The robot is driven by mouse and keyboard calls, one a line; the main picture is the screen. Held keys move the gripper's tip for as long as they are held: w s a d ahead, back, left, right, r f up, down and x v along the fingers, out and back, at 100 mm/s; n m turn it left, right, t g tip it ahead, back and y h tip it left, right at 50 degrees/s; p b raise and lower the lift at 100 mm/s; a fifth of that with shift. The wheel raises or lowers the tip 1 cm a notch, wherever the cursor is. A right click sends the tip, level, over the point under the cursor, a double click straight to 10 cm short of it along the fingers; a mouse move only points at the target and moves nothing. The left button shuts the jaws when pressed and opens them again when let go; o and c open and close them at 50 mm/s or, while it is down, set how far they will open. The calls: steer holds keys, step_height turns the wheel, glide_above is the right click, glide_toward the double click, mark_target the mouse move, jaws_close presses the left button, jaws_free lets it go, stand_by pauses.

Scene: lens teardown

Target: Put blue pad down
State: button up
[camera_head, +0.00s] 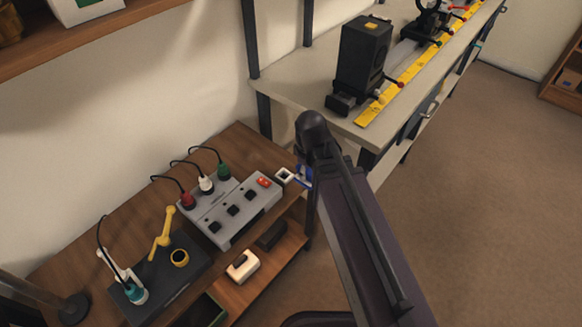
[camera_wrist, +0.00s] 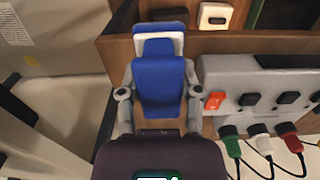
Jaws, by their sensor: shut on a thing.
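My gripper (camera_wrist: 160,88) is shut on the blue pad (camera_wrist: 158,74), which sits between its two fingers in the wrist view. In the head view, a little blue of the pad (camera_head: 304,174) shows beside my arm, at the right end of the wooden bench. My arm hides most of the gripper (camera_head: 302,182) there. A small white square frame (camera_head: 284,175) is just left of the pad. In the wrist view, a white edge (camera_wrist: 179,40) shows around the far part of the blue. I cannot tell whether the pad touches the bench.
A grey socket box (camera_head: 232,211) with red, white and green plugs stands left of the gripper on the wooden bench (camera_head: 130,195). A black-based yellow and teal apparatus (camera_head: 160,272) is further left. A grey table (camera_head: 290,82) with a yellow ruler (camera_head: 408,78) stands behind.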

mark_target(310, 185)
steer(key=s, duration=0.2)
steer(key=s+d, duration=0.1)
steer(key=shift+s+f, duration=0.15)
steer(key=shift+f, duration=0.15)
steer(key=shift+a, duration=0.1)
steer(key=w+a, duration=0.2)
steer(key=w, duration=0.3)
steer(key=w+a+f+b, duration=0.1)
steer(key=w+a, duration=0.1)
steer(key=w, duration=0.3)
steer(key=w+a, duration=0.2)
steer(key=w, duration=0.3)
steer(key=shift+f+b, duration=0.25)
steer(key=shift+b, duration=0.15)
steer(key=shift+f, duration=0.1)
steer(key=shift+f+b, duration=1.7)
steer(key=shift+b, duration=0.1)
steer(key=shift+f, duration=0.2)
